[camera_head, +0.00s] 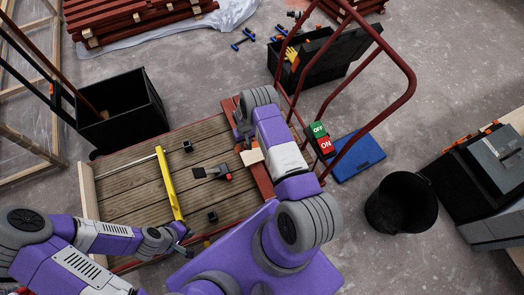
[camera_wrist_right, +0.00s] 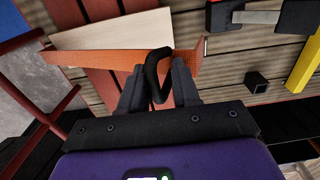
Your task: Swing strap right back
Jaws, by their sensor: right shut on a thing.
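An orange strap (camera_wrist_right: 100,62) crosses the right wrist view, over dark red battens (camera_wrist_right: 105,25) and a pale wood piece (camera_wrist_right: 110,32). A black loop (camera_wrist_right: 153,68) stands at the strap. My right gripper (camera_wrist_right: 158,80) is shut on this loop, one finger on each side. In the head view my right gripper (camera_head: 240,125) is over the right side of the deck, partly hidden by its own arm; the battens (camera_head: 262,178) show below it. My left gripper (camera_head: 186,234) is near the lower end of a yellow bar (camera_head: 170,187); its opening is too small to judge.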

